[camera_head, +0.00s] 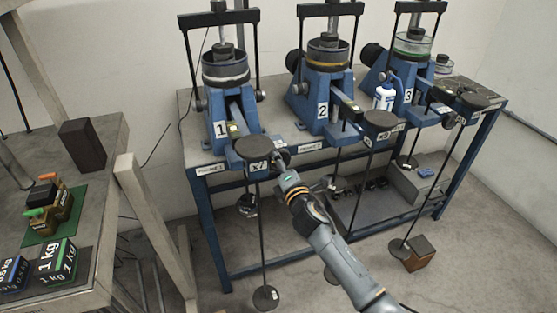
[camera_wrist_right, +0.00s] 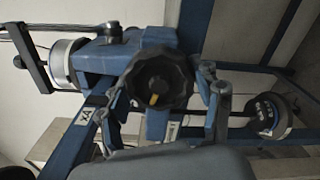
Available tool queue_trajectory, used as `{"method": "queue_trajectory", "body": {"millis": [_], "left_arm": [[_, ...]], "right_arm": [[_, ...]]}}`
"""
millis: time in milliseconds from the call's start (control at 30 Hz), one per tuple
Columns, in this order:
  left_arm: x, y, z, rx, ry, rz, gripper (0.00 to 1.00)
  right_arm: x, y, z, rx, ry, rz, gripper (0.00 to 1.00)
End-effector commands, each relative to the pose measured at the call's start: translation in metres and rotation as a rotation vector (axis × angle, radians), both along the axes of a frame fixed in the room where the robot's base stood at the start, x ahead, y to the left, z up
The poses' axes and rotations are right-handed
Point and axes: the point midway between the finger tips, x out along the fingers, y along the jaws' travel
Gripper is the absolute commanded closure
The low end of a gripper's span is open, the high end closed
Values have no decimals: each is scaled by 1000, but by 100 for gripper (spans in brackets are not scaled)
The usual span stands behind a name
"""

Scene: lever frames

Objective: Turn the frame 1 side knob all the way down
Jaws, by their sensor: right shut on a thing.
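My right gripper (camera_head: 280,160) is just right of this disc, low beside frame 1. In the right wrist view a black ribbed side knob (camera_wrist_right: 160,72) with an orange mark sits between my two fingers, against a blue frame body, and the gripper is shut on it. In the head view the knob is hidden. My left gripper is not in view.
Frame 2 (camera_head: 322,98) and frame 3 (camera_head: 405,92) stand to the right on the same bench. A white and blue bottle (camera_head: 384,97) stands between them. A hanging rod with a base weight (camera_head: 265,297) is close to my right arm. A side table (camera_head: 95,205) holds weights at left.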

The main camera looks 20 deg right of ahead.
Motion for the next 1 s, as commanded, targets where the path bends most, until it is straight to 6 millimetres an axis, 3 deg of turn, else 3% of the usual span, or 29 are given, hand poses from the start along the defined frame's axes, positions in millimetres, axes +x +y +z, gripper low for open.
{"method": "queue_trajectory", "body": {"millis": [67,100,167,567,1000], "left_arm": [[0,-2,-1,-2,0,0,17],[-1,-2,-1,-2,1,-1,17],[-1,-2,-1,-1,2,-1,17],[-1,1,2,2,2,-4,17],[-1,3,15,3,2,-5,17]], "right_arm": [[2,-2,2,-79,-6,-2,92],[2,-1,2,-67,-5,-2,27],[2,-1,2,-64,-5,-2,15],[-2,-1,2,-62,-4,-1,15],[-52,-3,2,-63,-4,-1,15]]}}
